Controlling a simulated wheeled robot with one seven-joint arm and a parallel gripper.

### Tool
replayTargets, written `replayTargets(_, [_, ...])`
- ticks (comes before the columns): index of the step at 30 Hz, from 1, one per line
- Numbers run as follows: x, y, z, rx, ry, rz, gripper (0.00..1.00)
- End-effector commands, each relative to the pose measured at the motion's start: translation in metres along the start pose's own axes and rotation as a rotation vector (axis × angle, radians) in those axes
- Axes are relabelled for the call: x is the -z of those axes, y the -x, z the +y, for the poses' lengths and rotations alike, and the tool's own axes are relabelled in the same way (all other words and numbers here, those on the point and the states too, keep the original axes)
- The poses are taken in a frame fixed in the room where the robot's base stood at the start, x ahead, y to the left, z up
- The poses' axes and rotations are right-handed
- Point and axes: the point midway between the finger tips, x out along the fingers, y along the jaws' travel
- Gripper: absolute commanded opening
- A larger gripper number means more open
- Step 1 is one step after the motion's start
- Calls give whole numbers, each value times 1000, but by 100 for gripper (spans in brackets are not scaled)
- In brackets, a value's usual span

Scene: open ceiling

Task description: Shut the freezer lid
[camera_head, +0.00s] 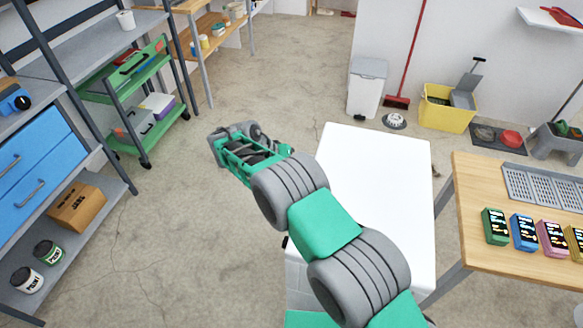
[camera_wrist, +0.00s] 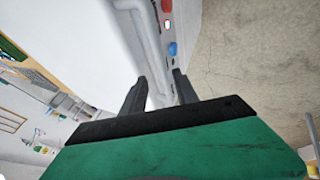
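The white chest freezer (camera_head: 298,278) stands right of centre in the head view, partly hidden behind my arm. Its flat white lid (camera_head: 385,170) faces up; I cannot tell whether it is fully down. In the wrist view the white lid surface (camera_wrist: 85,40) fills the upper left. A grey-white rim (camera_wrist: 147,35) runs beside it, next to a panel with a red light and a blue spot (camera_wrist: 172,48). My gripper (camera_head: 232,148) is left of the freezer in the head view. Its two fingers (camera_wrist: 160,78) are apart with nothing visible between them, pointing toward the rim.
A wooden table (camera_head: 475,185) with small coloured boxes and a grey tray stands close on the right. A white bin (camera_head: 367,88), red broom (camera_head: 414,50) and yellow bucket (camera_head: 447,115) are behind. Shelving and a green cart (camera_head: 125,90) line the left. The floor between (camera_head: 190,220) is clear.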

Motion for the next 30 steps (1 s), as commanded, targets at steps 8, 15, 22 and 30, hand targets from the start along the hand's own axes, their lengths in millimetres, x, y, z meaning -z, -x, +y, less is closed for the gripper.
replayTargets(8, [0, 39, -1, 2, -1, 2, 36])
replayTargets(15, [0, 76, 0, 1, -2, 1, 36])
replayTargets(22, [0, 78, 0, 0, -1, 0, 36])
replayTargets(30, [0, 78, 1, 0, -1, 0, 36])
